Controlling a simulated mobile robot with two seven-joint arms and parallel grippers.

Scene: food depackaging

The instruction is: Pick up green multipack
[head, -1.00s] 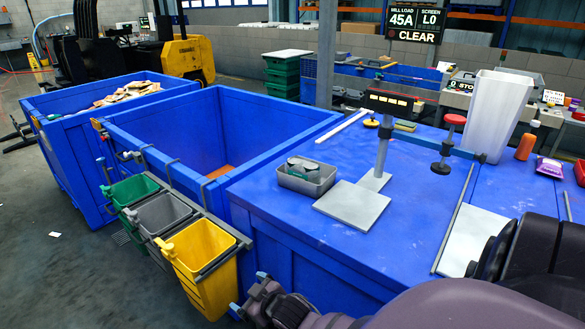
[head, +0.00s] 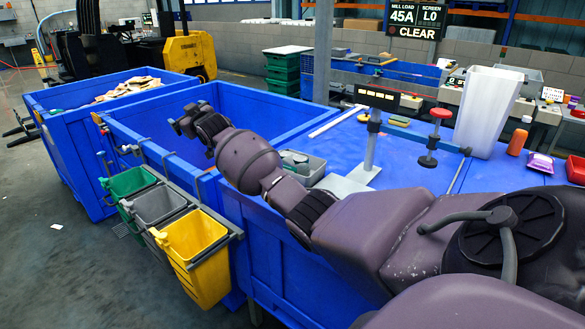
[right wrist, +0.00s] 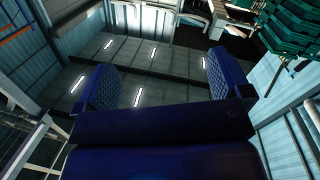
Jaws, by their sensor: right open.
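I cannot make out a green multipack in either view. My right gripper (head: 182,116) is at the end of the arm that reaches in from the right. In the head view it stands raised in front of the open blue bin (head: 215,95). In the right wrist view my right gripper (right wrist: 160,62) has its two blue fingers wide apart with nothing between them. Beyond them are only the building's walls, strip lights and some green crates (right wrist: 290,35). My left gripper is not in view.
Green (head: 130,182), grey (head: 158,206) and yellow (head: 195,245) buckets hang on the bin's front. A grey tray (head: 318,172) is partly behind my arm on the blue table (head: 410,150). A post stand (head: 372,140), white container (head: 488,110) and orange bottle (head: 518,137) stand there.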

